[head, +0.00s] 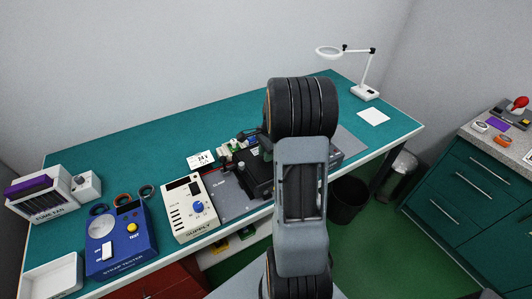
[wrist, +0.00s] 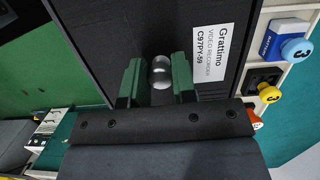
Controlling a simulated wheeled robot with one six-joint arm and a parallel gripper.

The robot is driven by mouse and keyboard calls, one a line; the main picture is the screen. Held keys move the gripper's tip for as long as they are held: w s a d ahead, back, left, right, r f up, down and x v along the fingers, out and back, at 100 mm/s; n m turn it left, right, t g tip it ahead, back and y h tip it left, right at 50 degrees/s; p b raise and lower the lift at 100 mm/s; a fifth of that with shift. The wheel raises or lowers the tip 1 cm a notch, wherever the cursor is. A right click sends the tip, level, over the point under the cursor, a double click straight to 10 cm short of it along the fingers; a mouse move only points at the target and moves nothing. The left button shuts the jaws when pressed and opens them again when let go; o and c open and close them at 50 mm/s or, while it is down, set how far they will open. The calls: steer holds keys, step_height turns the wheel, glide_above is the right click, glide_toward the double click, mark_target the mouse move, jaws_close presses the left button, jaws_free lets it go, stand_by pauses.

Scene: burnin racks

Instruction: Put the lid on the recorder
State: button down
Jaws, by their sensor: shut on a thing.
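My gripper (wrist: 160,80) has its two green fingers shut on the round silver knob (wrist: 161,70) of a dark flat lid (wrist: 105,35) in the wrist view. The lid carries a white label (wrist: 209,52) reading "Grattimo VIDEO RECORDER C97PY-59". The lid fills the upper middle of that view and hides what lies beneath it. In the head view my arm blocks the middle of the bench. A dark, boxy shape (head: 340,148) shows partly at its right; I cannot tell whether it is the recorder.
A white supply (head: 190,209), a blue strap tester (head: 117,240) and a white tray (head: 52,277) stand at the bench's left. A lamp (head: 366,91) and paper (head: 373,116) are at the right. Blue (wrist: 297,48) and yellow (wrist: 269,93) knobbed parts sit close beside the lid.

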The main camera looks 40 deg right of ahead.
steer(key=c, duration=0.8)
jaws_free()
steer(key=shift+c, duration=0.2)
steer(key=shift+r, duration=0.15)
steer(key=shift+r+p, duration=2)
steer(key=shift+r, duration=0.35)
steer(key=shift+r, duration=0.1)
steer(key=shift+r+p, duration=1.6)
steer(key=shift+r, duration=0.35)
